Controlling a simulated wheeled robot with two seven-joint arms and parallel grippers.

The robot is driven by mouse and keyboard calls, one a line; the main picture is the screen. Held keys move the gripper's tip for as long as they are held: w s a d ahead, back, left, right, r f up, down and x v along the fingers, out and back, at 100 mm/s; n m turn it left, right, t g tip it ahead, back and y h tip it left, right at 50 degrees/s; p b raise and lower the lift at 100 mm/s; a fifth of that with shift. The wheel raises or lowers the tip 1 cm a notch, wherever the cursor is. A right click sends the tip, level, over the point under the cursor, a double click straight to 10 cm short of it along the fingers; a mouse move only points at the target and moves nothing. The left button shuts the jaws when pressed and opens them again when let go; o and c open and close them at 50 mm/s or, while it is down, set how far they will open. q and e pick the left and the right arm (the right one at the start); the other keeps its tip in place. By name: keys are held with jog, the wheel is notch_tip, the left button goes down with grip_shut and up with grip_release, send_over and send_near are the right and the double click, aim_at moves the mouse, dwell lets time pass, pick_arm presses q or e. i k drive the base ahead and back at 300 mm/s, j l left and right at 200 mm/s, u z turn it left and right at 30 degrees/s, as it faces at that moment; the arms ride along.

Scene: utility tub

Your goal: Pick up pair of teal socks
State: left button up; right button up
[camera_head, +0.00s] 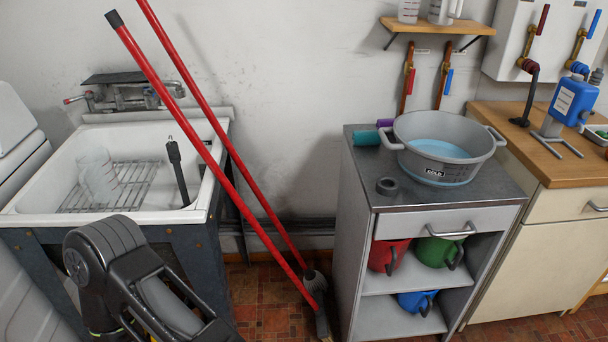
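A rolled teal bundle (366,137), which looks like the pair of teal socks, lies on the grey metal top of a small cabinet (362,168). It is near the top's left edge, beside the grey two-handled tub (451,128). A purple roll (385,123) lies just behind it, partly hidden by the tub. A dark arm link of mine fills the lower left, in front of the sink and well apart from the socks. I see no fingertips of either gripper.
A dark grey roll (387,186) sits near the cabinet's front edge. Two red-handled tools (229,166) lean diagonally between the white sink (40,204) and the cabinet. A wall shelf (437,26) hangs above the tub. A wooden counter (540,158) stands at right.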

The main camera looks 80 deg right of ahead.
aim_at(364, 138)
jog(key=i+l, duration=0.15)
jog(key=i, duration=0.15)
jog(key=i+l, duration=0.2)
jog(key=i+z, duration=0.3)
jog(key=l+z, duration=0.1)
jog(key=z, duration=3.05)
jog(key=i, duration=0.45)
